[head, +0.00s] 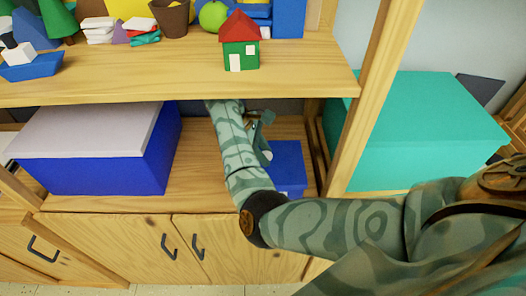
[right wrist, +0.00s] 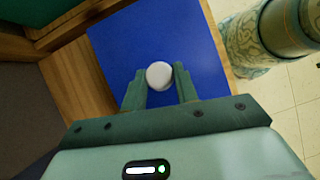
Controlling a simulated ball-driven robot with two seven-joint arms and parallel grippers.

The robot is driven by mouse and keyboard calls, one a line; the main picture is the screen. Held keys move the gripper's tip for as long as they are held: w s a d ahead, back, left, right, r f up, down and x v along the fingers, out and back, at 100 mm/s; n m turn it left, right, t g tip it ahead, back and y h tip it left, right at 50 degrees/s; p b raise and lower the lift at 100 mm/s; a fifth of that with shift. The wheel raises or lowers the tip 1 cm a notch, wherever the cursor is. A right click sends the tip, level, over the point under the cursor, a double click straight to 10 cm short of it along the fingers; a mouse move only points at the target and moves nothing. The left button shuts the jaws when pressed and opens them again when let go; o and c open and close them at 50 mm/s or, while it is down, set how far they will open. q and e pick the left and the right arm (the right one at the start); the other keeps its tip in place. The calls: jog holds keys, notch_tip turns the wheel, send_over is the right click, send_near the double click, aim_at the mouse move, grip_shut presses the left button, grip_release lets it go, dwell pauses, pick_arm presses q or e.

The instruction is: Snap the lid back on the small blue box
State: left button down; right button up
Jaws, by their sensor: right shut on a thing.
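The small blue box (head: 291,181) stands on the middle shelf, partly behind my right arm in the head view. Its top is a flat blue lid (right wrist: 192,40) with a round white knob (right wrist: 158,73), seen from above in the right wrist view. My right gripper (right wrist: 160,76) has its two fingers on either side of the knob and is shut on it. In the head view my right gripper (head: 264,138) is partly hidden by my own arm at the box. I cannot tell whether the lid sits fully down on the box. My left gripper is not in view.
A large blue box with a pale lid (head: 85,130) stands to the left on the same shelf. A big teal box (head: 415,130) is on the right, beyond a wooden post (head: 372,90). The upper shelf (head: 180,78) holds toys, including a small house (head: 239,45).

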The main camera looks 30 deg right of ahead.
jog(key=o, duration=1.7)
jog(key=shift+c, duration=0.2)
jog(key=shift+r, duration=0.1)
